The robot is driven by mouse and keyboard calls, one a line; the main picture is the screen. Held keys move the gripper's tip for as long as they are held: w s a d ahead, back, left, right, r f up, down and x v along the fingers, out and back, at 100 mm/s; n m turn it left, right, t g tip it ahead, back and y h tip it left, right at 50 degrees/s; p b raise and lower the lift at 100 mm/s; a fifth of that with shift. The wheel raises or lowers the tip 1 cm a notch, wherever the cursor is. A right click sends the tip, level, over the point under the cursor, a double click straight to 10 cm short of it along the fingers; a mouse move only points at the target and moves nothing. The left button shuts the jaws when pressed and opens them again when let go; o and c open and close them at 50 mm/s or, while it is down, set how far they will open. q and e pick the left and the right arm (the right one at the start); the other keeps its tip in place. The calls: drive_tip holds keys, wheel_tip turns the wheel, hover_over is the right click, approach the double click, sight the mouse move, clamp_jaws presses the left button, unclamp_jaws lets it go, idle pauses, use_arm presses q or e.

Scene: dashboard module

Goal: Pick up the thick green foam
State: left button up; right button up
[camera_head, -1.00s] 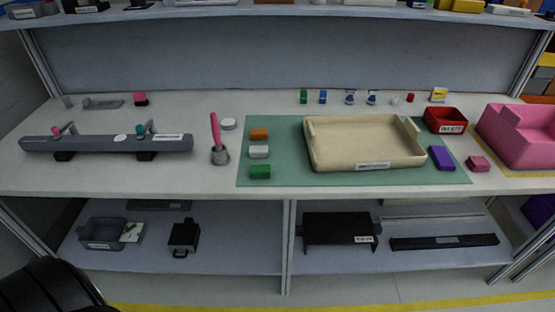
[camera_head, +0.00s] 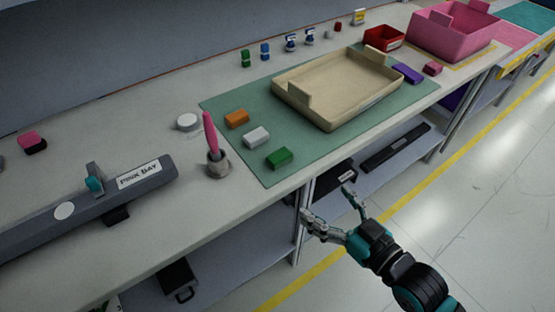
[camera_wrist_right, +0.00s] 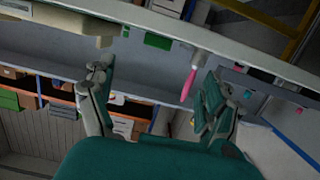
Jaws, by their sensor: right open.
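The thick green foam (camera_head: 279,158) is a small green block near the front edge of the green mat (camera_head: 240,110), at its left front corner. In the right wrist view, a green block (camera_wrist_right: 158,41) that looks like it shows beyond the fingers. My right gripper (camera_head: 328,203) is open and empty, in front of the bench and to the right of the foam, apart from it. Its spread fingers also show in the right wrist view (camera_wrist_right: 158,82). My left gripper is not in view.
A white block (camera_head: 257,136) and an orange block (camera_head: 236,118) lie behind the foam. A grey holder (camera_head: 217,165) with a pink tool (camera_head: 210,132) stands to its left. A beige tray (camera_head: 345,88) covers much of the mat. The floor in front is clear.

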drive_tip(key=r+x, duration=0.1)
drive_tip(key=x, duration=0.3)
approach(283, 158)
drive_tip(key=x, duration=0.1)
drive_tip(key=p+x, duration=0.1)
drive_tip(key=x, duration=0.1)
drive_tip(key=shift+w+a+f, duration=0.1)
drive_tip(key=shift+a, duration=0.3)
drive_tip(key=shift+w+a+f, duration=0.15)
drive_tip(key=shift+w+a, duration=0.2)
drive_tip(key=shift+w, duration=0.15)
drive_tip(key=x, duration=0.5)
drive_tip(key=shift+w+d, duration=0.1)
drive_tip(key=shift+w, duration=0.15)
drive_tip(key=shift+s, duration=0.1)
drive_tip(key=shift+c, duration=0.6)
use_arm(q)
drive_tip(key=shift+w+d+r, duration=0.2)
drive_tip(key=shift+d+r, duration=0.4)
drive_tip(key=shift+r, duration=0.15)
use_arm(e)
drive_tip(key=c, duration=0.8)
drive_tip(key=shift+o, duration=0.2)
